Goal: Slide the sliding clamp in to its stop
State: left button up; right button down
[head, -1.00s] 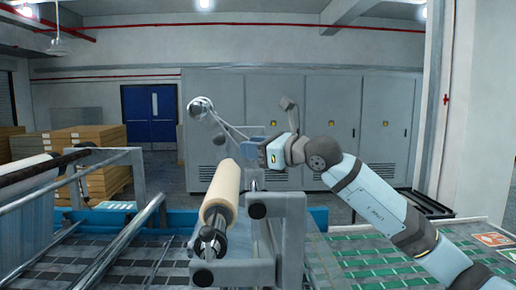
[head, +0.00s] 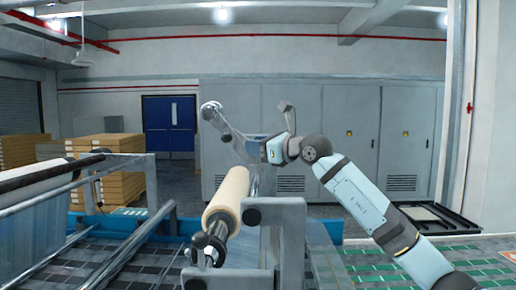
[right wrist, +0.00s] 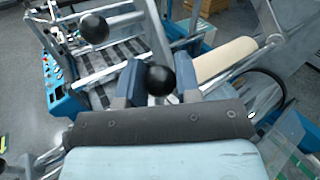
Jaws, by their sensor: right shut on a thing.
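My right gripper (head: 254,148) is above and behind the far end of the cream roll (head: 226,198). In the right wrist view its two blue-grey fingers stand on either side of a black ball knob (right wrist: 162,80), and it is shut on that knob. The knob appears to belong to the sliding clamp, but its body is hidden behind the gripper, so I cannot tell how near it is to its stop. The cream roll also shows in the right wrist view (right wrist: 224,60), on its shaft to the right of the fingers. My left gripper is not in view.
A grey frame bracket (head: 282,215) stands beside the roll. A second black knob (right wrist: 94,29) is at upper left in the right wrist view. A roller frame (head: 130,170) stands at left.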

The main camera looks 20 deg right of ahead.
jog(key=c, duration=0.8)
grip_release()
jog(key=b+v, duration=0.5)
jog(key=v, duration=0.8)
jog(key=shift+s+d, duration=0.25)
jog(key=shift+s, duration=0.05)
